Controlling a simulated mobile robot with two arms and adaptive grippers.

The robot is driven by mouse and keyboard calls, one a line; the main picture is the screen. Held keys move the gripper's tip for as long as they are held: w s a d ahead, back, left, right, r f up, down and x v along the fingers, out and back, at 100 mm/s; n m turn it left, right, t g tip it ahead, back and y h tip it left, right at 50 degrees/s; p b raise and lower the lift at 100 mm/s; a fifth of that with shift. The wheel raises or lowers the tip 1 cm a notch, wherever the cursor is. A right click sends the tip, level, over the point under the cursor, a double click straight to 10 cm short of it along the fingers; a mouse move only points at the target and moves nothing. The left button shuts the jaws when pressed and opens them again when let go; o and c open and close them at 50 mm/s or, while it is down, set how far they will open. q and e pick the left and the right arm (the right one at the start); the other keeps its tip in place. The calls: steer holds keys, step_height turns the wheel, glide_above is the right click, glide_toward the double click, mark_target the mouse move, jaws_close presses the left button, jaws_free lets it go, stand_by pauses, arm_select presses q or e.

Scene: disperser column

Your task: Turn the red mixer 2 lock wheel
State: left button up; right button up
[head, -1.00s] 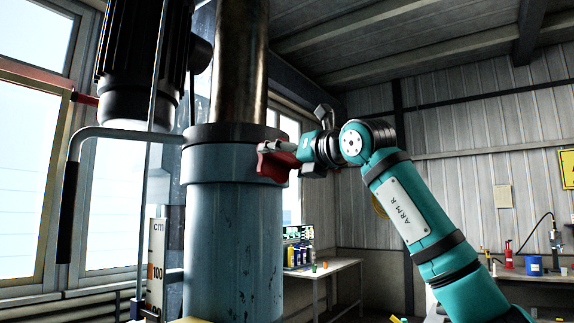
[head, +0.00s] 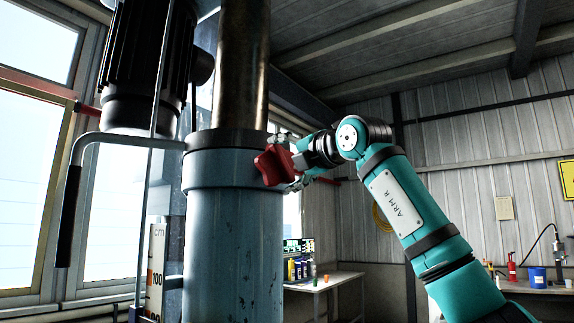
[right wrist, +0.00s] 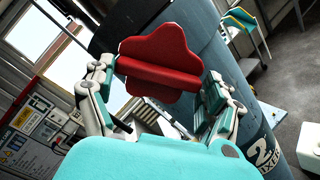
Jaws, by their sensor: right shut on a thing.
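The red lock wheel (head: 273,165) sits on the right side of the collar (head: 228,140) at the top of the blue-grey mixer column (head: 235,240). In the right wrist view the wheel (right wrist: 162,65) is a lobed red knob with a raised bar across it. My right gripper (head: 291,160) reaches the wheel from the right and is shut on it. In the right wrist view one finger is at each side of the wheel. The wheel's shaft is hidden. My left gripper is not in view.
A dark motor (head: 148,65) hangs left of the column. A bent handle with a black grip (head: 68,215) sticks out to the left. A side table with bottles (head: 335,278) stands behind on the right. The column carries a "2" label (right wrist: 262,155).

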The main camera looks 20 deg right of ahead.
stand_by(0.3)
steer(key=o, duration=1)
steer(key=shift+c, duration=0.2)
steer(key=v, duration=1.2)
